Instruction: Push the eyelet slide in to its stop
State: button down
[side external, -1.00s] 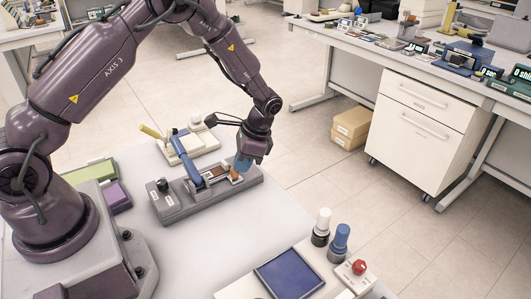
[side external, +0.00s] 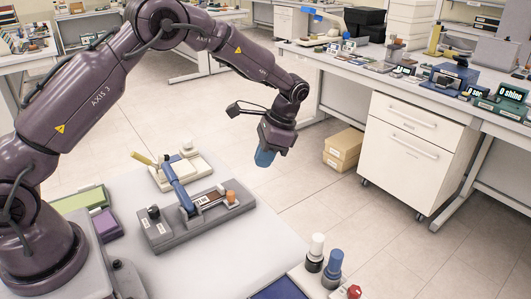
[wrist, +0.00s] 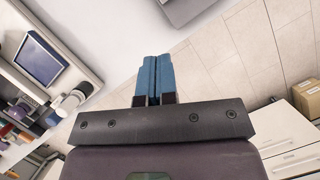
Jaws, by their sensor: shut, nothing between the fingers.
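The grey fixture (side external: 165,237) lies on the white table in the side external view. The brown slide (side external: 209,201) lies in its channel, with an orange knob (side external: 231,196) standing near the fixture's right end. I take this to be the eyelet slide; whether it is at its stop is too small to tell. A blue lever (side external: 178,188) lies across the fixture. My gripper (side external: 265,158) is above and to the right of the knob, apart from it. Its blue fingers are together and empty, as the wrist view (wrist: 154,80) also shows. The wrist view does not show the slide.
A cream tray with a yellow-handled tool (side external: 145,160) stands behind the fixture. Green and purple blocks (side external: 106,225) lie left. White-capped and blue bottles (side external: 332,268) and a red button (side external: 354,292) stand front right. The air around my gripper is clear.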

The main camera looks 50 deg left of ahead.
jog(key=c, duration=1.7)
grip_release()
jog(key=shift+w+r, duration=0.1)
jog(key=shift+r, duration=0.25)
jog(key=o, duration=0.7)
jog(key=a+r, duration=0.2)
jog(key=shift+a+r+n+h, duration=0.1)
jog(key=shift+a+n+h, duration=0.2)
jog(key=shift+a+n, duration=0.1)
jog(key=m+t+h, duration=0.1)
jog(key=m+t, duration=0.3)
jog(key=m, duration=1.1)
send_over(231, 192)
notch_tip(231, 192, down, 13)
